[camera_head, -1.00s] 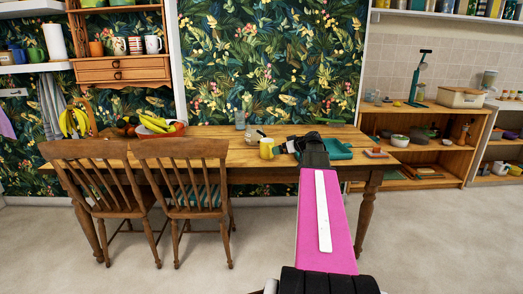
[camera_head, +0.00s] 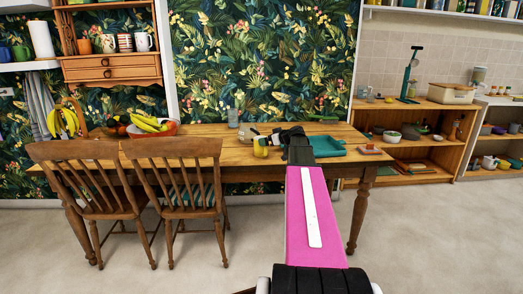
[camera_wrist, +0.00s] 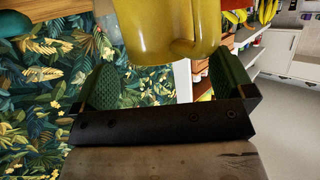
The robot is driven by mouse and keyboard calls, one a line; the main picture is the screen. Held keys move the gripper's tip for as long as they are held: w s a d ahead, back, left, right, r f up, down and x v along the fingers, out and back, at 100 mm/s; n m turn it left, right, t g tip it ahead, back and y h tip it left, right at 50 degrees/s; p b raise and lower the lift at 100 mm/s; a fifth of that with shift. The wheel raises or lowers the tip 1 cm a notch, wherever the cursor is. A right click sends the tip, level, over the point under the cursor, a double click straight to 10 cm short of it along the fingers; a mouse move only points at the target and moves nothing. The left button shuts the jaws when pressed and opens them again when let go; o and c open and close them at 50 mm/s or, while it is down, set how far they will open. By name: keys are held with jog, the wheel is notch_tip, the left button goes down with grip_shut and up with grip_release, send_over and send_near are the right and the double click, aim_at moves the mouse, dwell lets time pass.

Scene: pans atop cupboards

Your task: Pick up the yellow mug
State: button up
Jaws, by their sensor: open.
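The yellow mug (camera_head: 261,151) stands on the wooden table (camera_head: 210,147), towards its right half. In the wrist view the mug (camera_wrist: 160,35) fills the top middle, with its handle side towards the right finger. My gripper (camera_wrist: 163,60) is open, with one green-padded finger on each side below the mug. The mug appears just ahead of the fingertips and lined up with the gap; I cannot tell whether it lies between them. In the head view my gripper (camera_head: 278,136) is just right of the mug, partly hidden by my arm.
A teal tray (camera_head: 327,146) lies right of my gripper. A clear jar (camera_head: 246,135) and a glass (camera_head: 233,118) stand behind the mug. A fruit bowl (camera_head: 165,129) is at the left. Two chairs (camera_head: 180,149) stand before the table. The table between bowl and mug is mostly clear.

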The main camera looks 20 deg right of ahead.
jog(key=x, duration=0.2)
jog(key=shift+w+a+f, duration=0.15)
jog(key=shift+w+a, duration=0.05)
jog(key=shift+w, duration=0.15)
jog(key=c, duration=1.3)
